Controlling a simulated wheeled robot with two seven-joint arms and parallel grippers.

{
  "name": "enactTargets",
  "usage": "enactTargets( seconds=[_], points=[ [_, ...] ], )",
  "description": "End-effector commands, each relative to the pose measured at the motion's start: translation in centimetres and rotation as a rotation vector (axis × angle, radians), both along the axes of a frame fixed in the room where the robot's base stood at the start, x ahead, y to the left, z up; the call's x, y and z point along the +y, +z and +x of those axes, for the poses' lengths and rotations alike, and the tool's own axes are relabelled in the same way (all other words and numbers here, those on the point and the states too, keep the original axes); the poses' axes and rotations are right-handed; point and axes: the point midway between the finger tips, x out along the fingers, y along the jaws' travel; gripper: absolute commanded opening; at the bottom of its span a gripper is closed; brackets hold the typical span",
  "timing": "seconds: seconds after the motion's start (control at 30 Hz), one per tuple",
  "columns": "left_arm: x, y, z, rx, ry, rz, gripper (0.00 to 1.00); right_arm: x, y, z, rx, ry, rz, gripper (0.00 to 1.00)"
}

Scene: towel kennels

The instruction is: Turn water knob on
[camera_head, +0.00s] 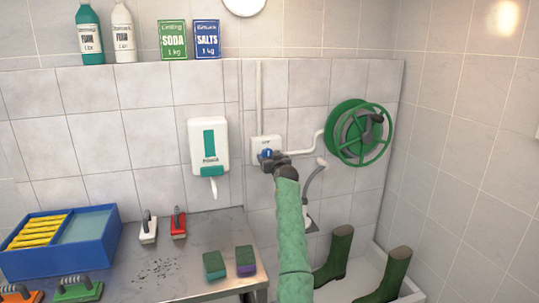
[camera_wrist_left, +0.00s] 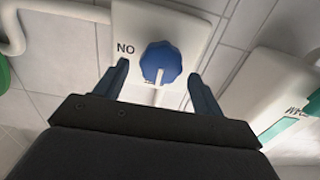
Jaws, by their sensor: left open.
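The water knob (camera_wrist_left: 161,62) is blue with a white pointer line. It sits on a white wall plate (camera_wrist_left: 188,22) whose lettering shows upside down in the left wrist view. The pointer line runs toward the bottom of that view, toward my gripper's palm. In the head view the white plate (camera_head: 266,142) is on the tiled wall, with a bit of blue showing at my gripper. My left gripper (camera_wrist_left: 158,72) is open, with one finger on each side of the knob and visible gaps between. My right gripper is out of view.
A white dispenser (camera_head: 208,146) hangs left of the knob, and a green hose reel (camera_head: 360,132) is mounted to its right. Below left is a metal counter (camera_head: 190,262) with a blue tray (camera_head: 104,255), brushes and sponges. Green boots (camera_head: 335,254) stand at lower right.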

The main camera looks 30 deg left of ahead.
Motion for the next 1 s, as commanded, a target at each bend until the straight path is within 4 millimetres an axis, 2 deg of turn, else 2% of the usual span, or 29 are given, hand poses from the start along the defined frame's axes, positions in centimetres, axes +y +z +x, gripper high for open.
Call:
enactTargets(
  seconds=[0.2,0.5,0.73,1.0],
  points=[
    [0.9,0.0,0.8,0.001,0.0,0.0,0.69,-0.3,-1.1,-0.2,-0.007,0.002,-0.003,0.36],
    [1.0,0.0,0.9,0.001,0.0,-0.001,0.69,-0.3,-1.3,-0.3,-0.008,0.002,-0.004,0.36],
    [1.0,0.0,0.9,0.001,0.0,-0.001,0.25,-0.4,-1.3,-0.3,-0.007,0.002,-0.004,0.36],
    [1.0,-0.1,0.9,0.017,0.0,0.014,0.25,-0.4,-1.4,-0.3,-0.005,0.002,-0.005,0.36]
  ],
)
